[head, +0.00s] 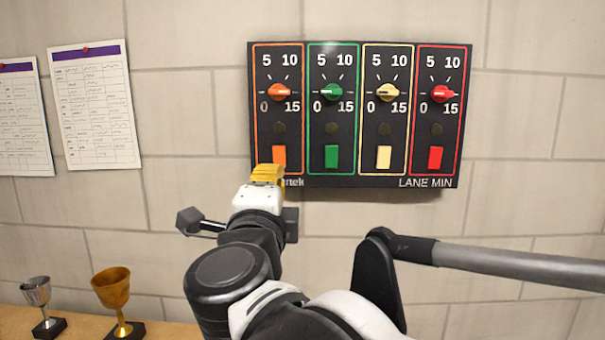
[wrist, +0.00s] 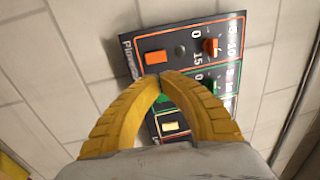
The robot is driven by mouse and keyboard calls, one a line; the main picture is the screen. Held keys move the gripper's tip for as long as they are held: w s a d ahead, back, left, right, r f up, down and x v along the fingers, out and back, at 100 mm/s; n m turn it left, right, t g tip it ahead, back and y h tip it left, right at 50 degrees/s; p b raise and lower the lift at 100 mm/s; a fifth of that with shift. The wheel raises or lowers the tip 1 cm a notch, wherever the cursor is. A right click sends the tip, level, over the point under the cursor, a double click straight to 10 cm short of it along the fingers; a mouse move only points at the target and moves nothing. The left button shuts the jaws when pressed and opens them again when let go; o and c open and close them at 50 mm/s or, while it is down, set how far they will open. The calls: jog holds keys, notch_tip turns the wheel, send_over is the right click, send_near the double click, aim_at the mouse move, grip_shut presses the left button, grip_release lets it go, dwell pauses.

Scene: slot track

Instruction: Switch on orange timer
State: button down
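The orange timer is the leftmost column of a black wall panel, with an orange knob (head: 279,92), a dark round lamp (head: 279,127) and an orange rectangular button (head: 279,156). In the wrist view the orange button (wrist: 156,57), lamp (wrist: 180,51) and orange knob (wrist: 211,46) all show, beyond my fingertips. My gripper (head: 267,168) has yellow fingers and appears just in front of the panel's lower left corner. In the wrist view its tips (wrist: 161,77) meet with nothing between them. The tips appear apart from the orange button; the exact gap is unclear.
Green (head: 331,156), yellow (head: 384,157) and red (head: 436,158) buttons sit to the right on the same panel, under matching knobs. Two paper sheets hang left on the block wall. A silver cup (head: 37,292) and a gold cup (head: 112,290) stand on a wooden surface below.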

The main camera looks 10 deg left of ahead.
aim_at(283, 154)
jog(key=w+p, duration=0.1)
jog(key=w, duration=0.2)
jog(key=w+r+p, duration=0.1)
jog(key=w, duration=0.7)
jog(key=shift+w+a+r+p, duration=0.25)
jog(key=shift+a+r+p, duration=0.05)
jog(key=shift+a+p, duration=0.1)
jog(key=shift+d, duration=0.1)
